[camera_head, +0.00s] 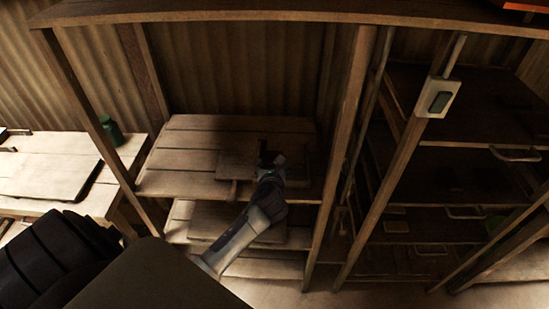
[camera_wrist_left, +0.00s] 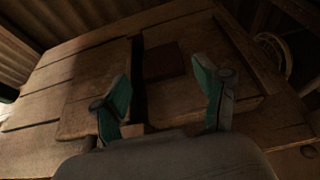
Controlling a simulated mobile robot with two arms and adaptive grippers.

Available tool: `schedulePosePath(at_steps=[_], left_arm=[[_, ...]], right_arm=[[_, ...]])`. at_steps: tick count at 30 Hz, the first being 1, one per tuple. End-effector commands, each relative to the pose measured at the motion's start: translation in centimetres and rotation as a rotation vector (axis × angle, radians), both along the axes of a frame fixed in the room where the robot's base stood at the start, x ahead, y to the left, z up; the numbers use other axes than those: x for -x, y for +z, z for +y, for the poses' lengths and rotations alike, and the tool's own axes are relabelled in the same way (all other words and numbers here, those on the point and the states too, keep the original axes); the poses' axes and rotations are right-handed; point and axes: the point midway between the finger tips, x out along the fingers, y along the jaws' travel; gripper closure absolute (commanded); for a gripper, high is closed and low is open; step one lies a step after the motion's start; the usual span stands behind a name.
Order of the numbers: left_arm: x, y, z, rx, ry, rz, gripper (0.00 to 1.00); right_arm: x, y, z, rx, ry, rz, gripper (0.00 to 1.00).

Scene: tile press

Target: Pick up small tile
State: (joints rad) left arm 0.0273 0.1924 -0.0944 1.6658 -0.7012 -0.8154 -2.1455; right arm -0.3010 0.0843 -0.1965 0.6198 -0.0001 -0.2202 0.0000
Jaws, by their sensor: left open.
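A small dark reddish-brown tile (camera_wrist_left: 163,60) lies flat on a wooden board (camera_wrist_left: 190,38) in the left wrist view. My left gripper (camera_wrist_left: 162,92) is open, with a green-padded finger on each side in the picture. The tile shows beyond and between the fingertips, with nothing gripped. In the head view my left gripper (camera_head: 268,158) reaches over a board on the upper wooden shelf (camera_head: 185,150). I cannot make out the tile there; the gripper and shadow obscure that spot. My right gripper is in neither view.
Shelf posts (camera_head: 340,145) stand right of my arm, and a beam (camera_head: 280,12) crosses above. A lower board (camera_head: 210,220) lies under the shelf. A dark rack with several handled boards stands right, near a switch box (camera_head: 437,97). A green bottle (camera_head: 112,130) stands on the left table.

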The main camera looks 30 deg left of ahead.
Motion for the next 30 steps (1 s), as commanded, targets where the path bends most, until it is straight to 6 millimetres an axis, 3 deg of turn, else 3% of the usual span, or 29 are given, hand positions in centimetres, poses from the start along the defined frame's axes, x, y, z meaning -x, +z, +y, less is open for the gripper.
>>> schedulePosePath(at_steps=[15,24,30], left_arm=[[-4.0,-2.3,2.4,0.002,0.000,0.000,0.27],[-4.3,-2.4,2.6,0.002,-0.001,-0.001,0.27],[-4.3,-2.4,2.6,0.002,-0.001,-0.001,0.60]], right_arm=[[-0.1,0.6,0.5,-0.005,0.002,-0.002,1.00],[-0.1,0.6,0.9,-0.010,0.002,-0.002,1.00],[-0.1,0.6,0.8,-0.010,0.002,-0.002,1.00]])
